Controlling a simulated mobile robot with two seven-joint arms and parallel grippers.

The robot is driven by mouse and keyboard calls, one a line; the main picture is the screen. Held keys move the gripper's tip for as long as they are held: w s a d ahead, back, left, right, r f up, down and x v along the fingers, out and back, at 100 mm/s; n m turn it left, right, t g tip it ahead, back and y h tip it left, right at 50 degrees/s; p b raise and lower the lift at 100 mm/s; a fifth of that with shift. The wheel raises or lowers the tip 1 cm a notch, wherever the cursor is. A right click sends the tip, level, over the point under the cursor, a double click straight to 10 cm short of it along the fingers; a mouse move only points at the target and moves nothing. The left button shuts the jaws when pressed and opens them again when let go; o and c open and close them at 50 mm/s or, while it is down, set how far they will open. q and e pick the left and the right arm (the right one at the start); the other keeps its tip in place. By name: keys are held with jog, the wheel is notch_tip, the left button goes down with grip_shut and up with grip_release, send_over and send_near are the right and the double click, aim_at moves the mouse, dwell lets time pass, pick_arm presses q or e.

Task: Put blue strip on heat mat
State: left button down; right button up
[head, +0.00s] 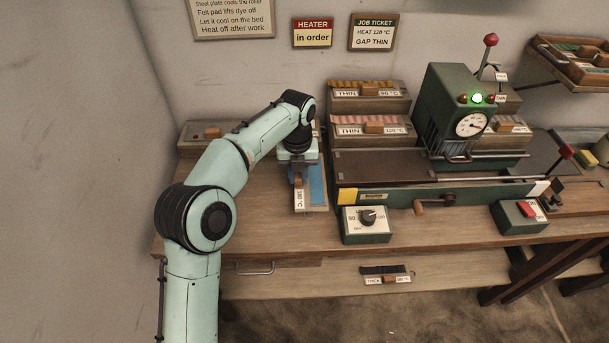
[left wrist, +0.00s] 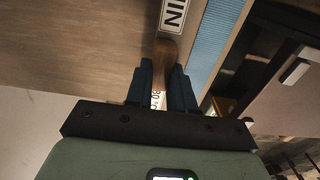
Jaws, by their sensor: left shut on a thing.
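The blue strip (head: 317,184) lies on a wooden holder (head: 313,208) at the left part of the bench, with a white label reading 180 °C. In the left wrist view it is a ridged blue band (left wrist: 212,45) beside a THIN label. My left gripper (head: 298,176) points down over it. In the left wrist view its fingers (left wrist: 164,82) are shut on the strip's brown wooden handle (left wrist: 166,52). A flat dark brown bed (head: 385,166) lies on the green machine to the right; I cannot tell whether this is the heat mat. My right gripper is not in view.
Racks with orange (head: 365,88) and pink (head: 372,121) strips stand behind the bed. A green press with a dial (head: 471,124) stands over the bed. A dial box (head: 367,223) sits in front. Bare bench lies left of the holder.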

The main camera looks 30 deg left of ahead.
pick_arm(q)
jog(key=w, duration=0.1)
jog(key=w+p, duration=0.1)
jog(key=w, duration=0.2)
jog(key=shift+a+r+p, duration=0.1)
jog(key=shift+a+p, duration=0.2)
jog(key=shift+p, duration=0.1)
jog(key=shift+w+f, duration=0.2)
jog(key=shift+f, duration=0.05)
jog(key=shift+f+b, duration=0.3)
jog(key=shift+f, duration=0.4)
jog(key=shift+s+f, duration=0.15)
jog(key=shift+f, duration=0.25)
notch_tip(320, 180, down, 4)
jog(key=shift+b, duration=0.8)
jog(key=shift+w+a+f, duration=0.1)
jog(key=shift+w+f, duration=0.15)
jog(key=shift+f, duration=0.1)
jog(key=c, duration=1)
grip_release()
jog(key=shift+f, duration=0.1)
